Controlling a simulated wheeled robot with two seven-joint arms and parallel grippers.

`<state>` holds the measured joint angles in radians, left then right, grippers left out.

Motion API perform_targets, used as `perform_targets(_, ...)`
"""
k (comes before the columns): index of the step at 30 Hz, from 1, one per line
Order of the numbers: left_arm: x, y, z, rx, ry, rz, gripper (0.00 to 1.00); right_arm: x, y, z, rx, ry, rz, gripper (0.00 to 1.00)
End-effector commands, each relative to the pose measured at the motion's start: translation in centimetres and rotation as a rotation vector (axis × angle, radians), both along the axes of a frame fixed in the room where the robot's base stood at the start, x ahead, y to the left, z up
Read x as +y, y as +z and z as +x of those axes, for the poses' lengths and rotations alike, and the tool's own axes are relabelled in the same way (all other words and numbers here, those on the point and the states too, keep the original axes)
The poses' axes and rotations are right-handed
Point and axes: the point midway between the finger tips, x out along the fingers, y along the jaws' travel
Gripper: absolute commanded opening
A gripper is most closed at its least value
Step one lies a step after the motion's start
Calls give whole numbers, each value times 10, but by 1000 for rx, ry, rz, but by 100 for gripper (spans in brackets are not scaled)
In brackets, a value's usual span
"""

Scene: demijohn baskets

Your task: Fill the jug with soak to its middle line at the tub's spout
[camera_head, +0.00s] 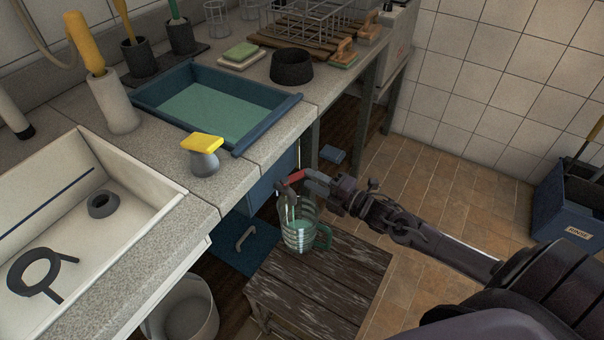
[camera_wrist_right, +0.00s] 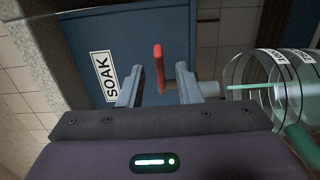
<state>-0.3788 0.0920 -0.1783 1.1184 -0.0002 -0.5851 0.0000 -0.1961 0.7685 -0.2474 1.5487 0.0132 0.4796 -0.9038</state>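The clear jug (camera_head: 293,212) stands on the wooden stool under the tub's spout; its green handle (camera_head: 324,237) points right. Teal liquid shows in its lower part. In the right wrist view the jug (camera_wrist_right: 290,95) has dark marked lines, and a teal stream (camera_wrist_right: 248,87) runs into it from the grey spout (camera_wrist_right: 207,88); the level against the middle line is unclear. The blue tub (camera_head: 270,116) holds teal soak and bears a SOAK label (camera_wrist_right: 103,75). My right gripper (camera_wrist_right: 160,85) is open, its fingers either side of the red tap lever (camera_wrist_right: 158,66). My left gripper is out of view.
The stool (camera_head: 315,284) has bare planks around the jug. A pale bucket (camera_head: 187,310) stands on the floor below. A blue bin (camera_head: 565,205) is far right.

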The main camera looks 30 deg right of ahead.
Motion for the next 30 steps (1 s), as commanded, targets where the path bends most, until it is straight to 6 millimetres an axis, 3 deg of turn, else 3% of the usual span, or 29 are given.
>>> perform_targets(6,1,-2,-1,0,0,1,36,-7,0,-15,0,1,-1,31)
perform_targets(14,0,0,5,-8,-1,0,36,-8,0,-16,0,1,-1,31)
perform_targets(18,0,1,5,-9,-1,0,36,-1,-2,-21,26,-6,64,13)
perform_targets(21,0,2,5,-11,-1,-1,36,13,-5,-38,104,-34,262,0)
perform_targets(25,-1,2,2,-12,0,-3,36,26,-6,-71,248,-111,672,0)
perform_targets(30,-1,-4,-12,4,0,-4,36,20,-3,-114,381,-226,1171,0)
